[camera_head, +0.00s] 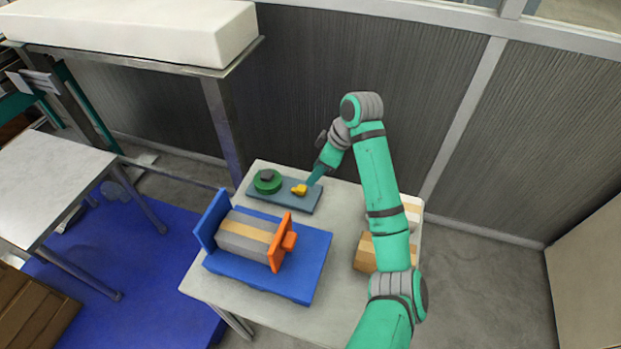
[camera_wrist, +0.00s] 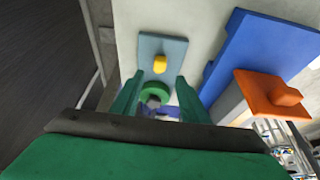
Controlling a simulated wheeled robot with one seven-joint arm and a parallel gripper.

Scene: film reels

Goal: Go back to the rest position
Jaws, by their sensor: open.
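My gripper (camera_head: 315,177) is at the end of the green arm, above the back of the table near a small slate-blue board (camera_head: 308,205). On the board are a green reel (camera_head: 267,182) with a dark grey centre and a yellow piece (camera_head: 299,190). In the wrist view the gripper (camera_wrist: 159,94) has its two green fingers spread apart. The green reel (camera_wrist: 155,92) shows between them, and the yellow piece (camera_wrist: 160,63) lies beyond. I see nothing held. Whether the fingers touch anything cannot be told.
A blue stand (camera_head: 310,280) holds a grey and tan roll (camera_head: 245,238) between a blue plate and an orange plate (camera_head: 281,240). A cardboard box (camera_head: 366,254) is partly behind my arm. The pale table (camera_head: 345,222) has bare room at its middle. A dark panelled wall (camera_head: 300,85) stands behind.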

